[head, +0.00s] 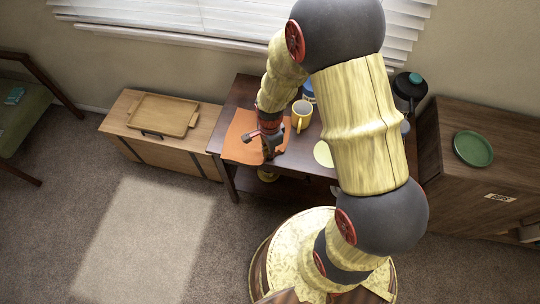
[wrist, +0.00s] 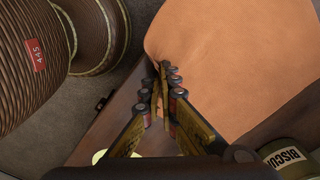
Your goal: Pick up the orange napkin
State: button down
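The orange napkin (head: 241,141) lies spread over the left end of the dark wooden desk (head: 304,160). In the wrist view the napkin (wrist: 240,60) fills the upper right. My gripper (head: 268,154) is low over the desk at the napkin's right front side. In the wrist view my gripper (wrist: 162,70) has its fingertips drawn together at the napkin's edge. They appear shut on that edge, though the fingers hide the cloth between them. The rest of the napkin looks flat.
A yellow mug (head: 301,115) stands on the desk behind my gripper, with a pale yellow round item (head: 323,154) to its right. A wooden tray (head: 162,115) sits on the left cabinet.

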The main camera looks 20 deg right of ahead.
jog(key=shift+s+f, duration=0.2)
jog(key=shift+s, duration=0.2)
notch_tip(320, 180, up, 12)
jog(key=p, duration=0.9)
jog(key=shift+w+r+p, duration=0.15)
jog(key=shift+w+p, duration=0.2)
jog(key=shift+w, duration=0.05)
notch_tip(320, 180, up, 18)
jog(key=p, duration=1.3)
jog(key=shift+p, duration=0.35)
